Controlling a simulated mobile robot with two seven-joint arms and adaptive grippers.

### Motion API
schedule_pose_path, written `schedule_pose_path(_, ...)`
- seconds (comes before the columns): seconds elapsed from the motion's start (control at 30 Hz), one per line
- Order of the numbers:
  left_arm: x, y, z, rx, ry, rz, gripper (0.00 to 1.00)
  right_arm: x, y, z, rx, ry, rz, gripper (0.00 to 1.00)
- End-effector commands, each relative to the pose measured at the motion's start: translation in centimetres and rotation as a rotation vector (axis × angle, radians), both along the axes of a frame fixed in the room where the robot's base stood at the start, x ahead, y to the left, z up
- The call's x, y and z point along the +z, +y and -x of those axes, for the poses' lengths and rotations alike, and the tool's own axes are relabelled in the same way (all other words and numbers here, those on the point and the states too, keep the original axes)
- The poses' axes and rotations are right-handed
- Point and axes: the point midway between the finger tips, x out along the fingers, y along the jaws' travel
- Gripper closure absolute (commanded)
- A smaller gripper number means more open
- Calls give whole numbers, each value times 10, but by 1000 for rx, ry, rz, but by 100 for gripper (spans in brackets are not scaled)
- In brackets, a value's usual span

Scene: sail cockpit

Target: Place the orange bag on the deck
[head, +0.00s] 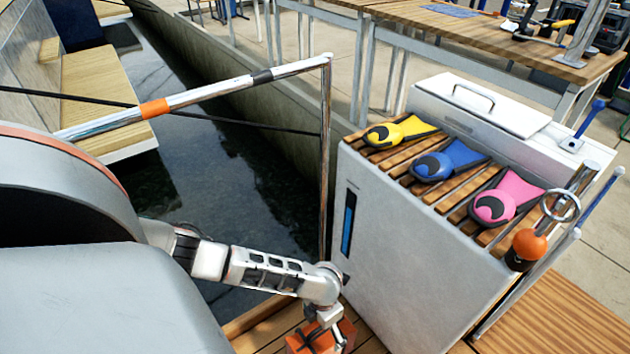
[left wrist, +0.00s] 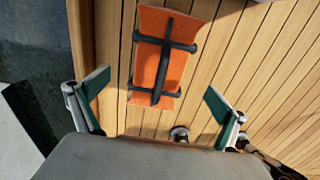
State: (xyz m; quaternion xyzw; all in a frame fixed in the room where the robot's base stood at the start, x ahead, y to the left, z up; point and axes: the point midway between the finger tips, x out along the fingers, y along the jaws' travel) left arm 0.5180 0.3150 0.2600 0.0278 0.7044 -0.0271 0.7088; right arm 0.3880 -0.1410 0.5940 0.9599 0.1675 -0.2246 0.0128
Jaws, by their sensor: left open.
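The orange bag (left wrist: 148,62) with crossed black straps lies on the wooden deck planks (left wrist: 113,40) in the left wrist view. Its lower part also shows at the bottom edge of the head view (head: 296,343), partly hidden by my left gripper. My left gripper (left wrist: 157,88) is open, its two green-padded fingers wide apart either side of the bag's lower end. No finger appears to touch the bag. In the head view the left gripper (head: 327,330) points down over the bag and its fingertips are unclear. My right gripper is not in view.
A white locker (head: 400,250) with a slatted top carries yellow (head: 400,131), blue (head: 450,160) and pink (head: 508,195) items. A metal rail (head: 200,95) and dark water (head: 215,165) lie to the left.

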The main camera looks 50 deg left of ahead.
Motion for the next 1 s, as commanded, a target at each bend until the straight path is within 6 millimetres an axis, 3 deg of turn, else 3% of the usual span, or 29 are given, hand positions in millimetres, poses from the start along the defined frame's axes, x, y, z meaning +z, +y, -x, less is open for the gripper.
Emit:
schedule_pose_path(0.03, 17, 1, -6, -2, -13, -2, 0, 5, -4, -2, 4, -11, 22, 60)
schedule_pose_path(0.23, 34, 0, -1, -1, -3, -1, 0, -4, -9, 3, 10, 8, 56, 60)
schedule_pose_path(0.9, 35, 0, 2, -1, 4, 0, 0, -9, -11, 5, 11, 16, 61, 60)
schedule_pose_path(1.0, 35, -11, 6, 16, -3, 19, 0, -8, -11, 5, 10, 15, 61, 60)
